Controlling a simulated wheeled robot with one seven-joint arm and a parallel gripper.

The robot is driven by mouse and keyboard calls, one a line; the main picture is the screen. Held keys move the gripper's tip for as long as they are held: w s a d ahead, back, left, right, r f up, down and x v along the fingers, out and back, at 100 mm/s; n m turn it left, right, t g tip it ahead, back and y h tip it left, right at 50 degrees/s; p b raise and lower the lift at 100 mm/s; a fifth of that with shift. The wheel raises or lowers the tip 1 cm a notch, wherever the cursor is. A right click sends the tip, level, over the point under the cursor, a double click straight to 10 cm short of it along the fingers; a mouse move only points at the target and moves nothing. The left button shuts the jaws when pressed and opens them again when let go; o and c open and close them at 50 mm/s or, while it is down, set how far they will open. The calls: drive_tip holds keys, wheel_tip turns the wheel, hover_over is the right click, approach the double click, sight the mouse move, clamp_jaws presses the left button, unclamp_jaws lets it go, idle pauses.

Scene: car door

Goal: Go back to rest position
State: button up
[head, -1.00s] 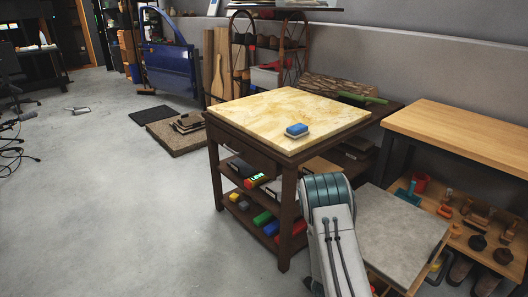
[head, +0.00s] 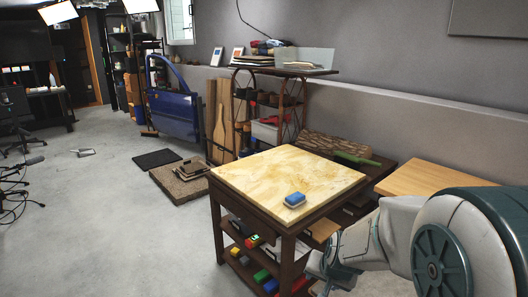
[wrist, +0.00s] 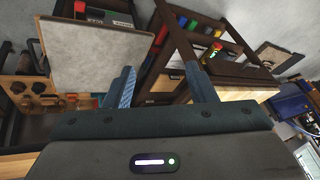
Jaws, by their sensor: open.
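My gripper (wrist: 160,87) shows in the wrist view with its two blue-grey fingers spread apart and nothing held between them. The wrist view is tilted, with shelves and workbench parts beyond the fingers. In the head view my arm fills the lower right, in front of the tables, and the fingertips cannot be made out there. A blue and white sponge (head: 295,200) lies on the marble-topped table (head: 255,173), apart from my arm.
A wooden workbench (head: 425,180) stands at the right, partly behind my arm. A grey board (wrist: 95,52) shows in the wrist view. A blue car door (head: 173,112) stands at the back left.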

drive_tip(key=s+r+n+g+p, duration=0.2)
drive_tip(key=s+r+p, duration=0.6)
drive_tip(key=s+r, duration=0.9)
drive_tip(key=n, duration=0.2)
drive_tip(key=shift+s+r+n+g+h, duration=0.3)
drive_tip(key=shift+r, duration=0.05)
